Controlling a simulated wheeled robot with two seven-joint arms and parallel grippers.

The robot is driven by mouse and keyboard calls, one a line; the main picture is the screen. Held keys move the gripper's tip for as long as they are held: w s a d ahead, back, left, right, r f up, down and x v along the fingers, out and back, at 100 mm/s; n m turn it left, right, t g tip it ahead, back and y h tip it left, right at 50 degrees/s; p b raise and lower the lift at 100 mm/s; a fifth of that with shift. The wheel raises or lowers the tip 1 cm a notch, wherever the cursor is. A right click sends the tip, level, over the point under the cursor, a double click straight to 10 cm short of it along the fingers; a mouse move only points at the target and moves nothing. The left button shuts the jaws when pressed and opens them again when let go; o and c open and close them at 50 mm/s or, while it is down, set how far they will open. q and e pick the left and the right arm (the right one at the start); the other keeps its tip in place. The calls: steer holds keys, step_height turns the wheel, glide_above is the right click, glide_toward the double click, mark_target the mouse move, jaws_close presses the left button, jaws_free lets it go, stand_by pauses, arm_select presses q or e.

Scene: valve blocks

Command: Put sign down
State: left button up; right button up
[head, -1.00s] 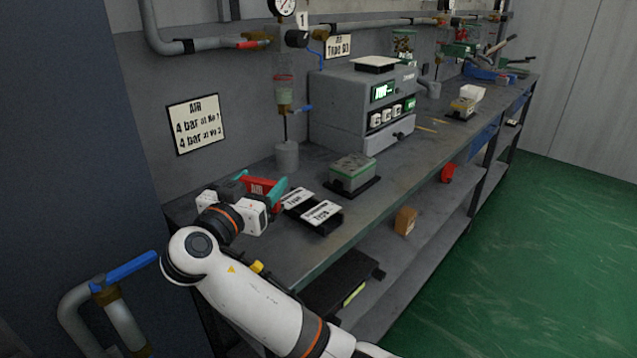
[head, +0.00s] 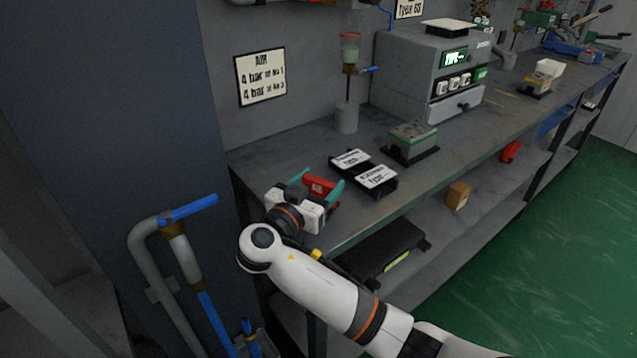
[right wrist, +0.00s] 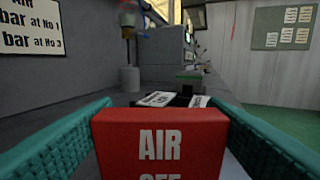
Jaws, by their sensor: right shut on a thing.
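The sign is a red block (right wrist: 160,145) with white lettering that reads "AIR" and part of a second word; its lower part is cut off in the right wrist view. My right gripper (head: 318,188), with teal fingers, is shut on this red sign, which also shows in the head view (head: 320,187). The sign is upright between the fingers, over the near left end of the grey workbench (head: 280,150). I cannot tell whether its bottom touches the bench. My left gripper is not in view.
Two black holders with white labels (head: 375,177) lie just right of the sign. A green-topped block (head: 413,137) and a grey instrument box (head: 430,75) stand farther back. A blue-handled pipe valve (head: 188,208) is left of the bench. Bare bench lies behind the sign.

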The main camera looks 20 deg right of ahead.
steer(key=shift+f, duration=0.15)
steer(key=o, duration=1)
steer(key=shift+r, duration=0.25)
steer(key=shift+s+a+f, duration=0.1)
steer(key=shift+s+a, duration=0.05)
steer(key=shift+a, duration=0.05)
steer(key=b+v, duration=0.1)
steer(key=v, duration=1)
steer(key=shift+s+a+b, duration=0.15)
steer(key=shift+s+b, duration=0.1)
steer(key=shift+b, duration=0.15)
